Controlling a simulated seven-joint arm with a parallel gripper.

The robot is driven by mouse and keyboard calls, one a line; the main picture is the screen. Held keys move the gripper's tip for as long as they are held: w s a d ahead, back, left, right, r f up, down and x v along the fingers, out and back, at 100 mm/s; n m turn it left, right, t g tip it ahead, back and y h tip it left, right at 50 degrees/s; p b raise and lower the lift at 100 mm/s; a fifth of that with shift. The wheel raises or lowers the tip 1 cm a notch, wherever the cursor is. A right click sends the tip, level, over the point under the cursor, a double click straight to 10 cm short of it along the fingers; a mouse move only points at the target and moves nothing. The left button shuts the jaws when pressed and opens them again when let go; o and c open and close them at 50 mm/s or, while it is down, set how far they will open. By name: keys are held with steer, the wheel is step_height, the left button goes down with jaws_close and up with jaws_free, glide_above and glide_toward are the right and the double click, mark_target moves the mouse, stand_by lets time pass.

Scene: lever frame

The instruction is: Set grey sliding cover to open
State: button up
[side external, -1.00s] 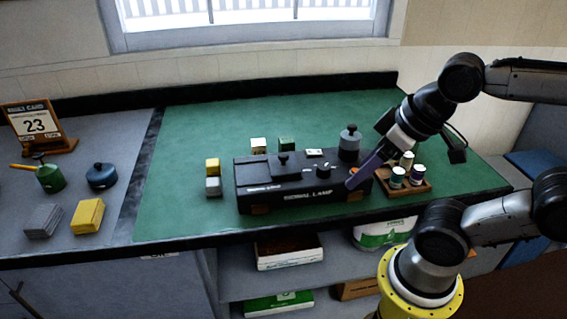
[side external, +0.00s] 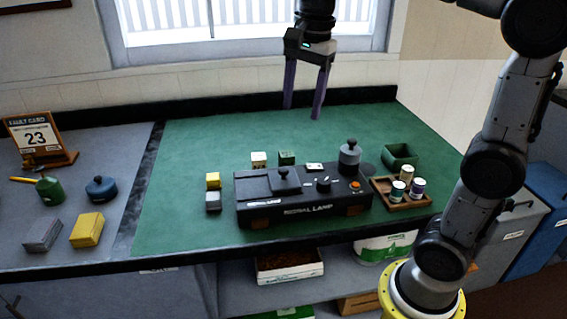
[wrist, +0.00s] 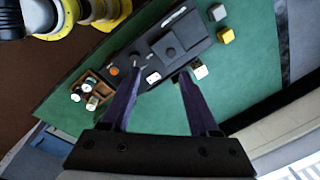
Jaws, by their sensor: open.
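The black box labelled "SIGNAL LAMP" (side external: 305,211) sits on the green mat. The sliding cover (side external: 285,187), a dark grey plate with a knob, lies on the left-middle of its top; it also shows in the wrist view (wrist: 167,46). I cannot tell how far along its track it sits. My gripper (side external: 302,112) hangs high behind the box, open and empty, its purple fingers pointing down and touching nothing. In the wrist view the fingers (wrist: 159,74) stand apart, with part of the box beyond them.
A black dial (side external: 323,184) and an orange button (side external: 356,185) are right of the cover. A grey knobbed cylinder (side external: 349,158) stands at the box's back right. A wooden tray (side external: 414,205) holds small jars at right. Small blocks stand left and behind. The back mat is clear.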

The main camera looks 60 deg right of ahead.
steer(key=g, duration=0.1)
glide_toward(283, 169)
steer(key=shift+m, duration=0.4)
step_height(283, 169, down, 8)
steer(key=shift+w+d+f, duration=0.1)
steer(key=shift+d+f, duration=0.05)
steer(key=shift+c, duration=0.4)
jaws_close()
stand_by(0.9)
